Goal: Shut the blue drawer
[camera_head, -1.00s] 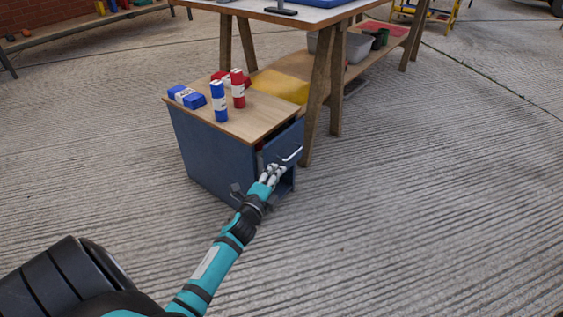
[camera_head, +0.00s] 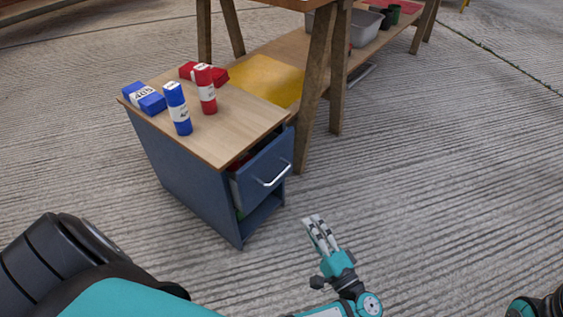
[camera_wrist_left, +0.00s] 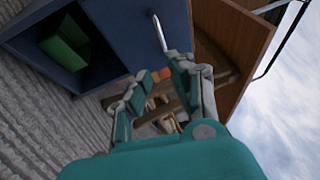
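The blue drawer (camera_head: 258,172) is at the top of a small blue cabinet (camera_head: 190,180) with a wooden top. It stands partly pulled out, with a dark gap behind its front and a bit of red inside. Its silver handle (camera_head: 275,178) faces right, and also shows in the left wrist view (camera_wrist_left: 160,33). My left gripper (camera_head: 318,222) is in front of the drawer, below and right of the handle, apart from it. Its fingers (camera_wrist_left: 163,70) are spread with nothing held between them.
Blue and red tubes (camera_head: 178,108) and boxes (camera_head: 145,98) rest on the cabinet top. A green thing (camera_wrist_left: 65,45) is in the open compartment below the drawer. A wooden trestle table (camera_head: 318,80) stands close behind.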

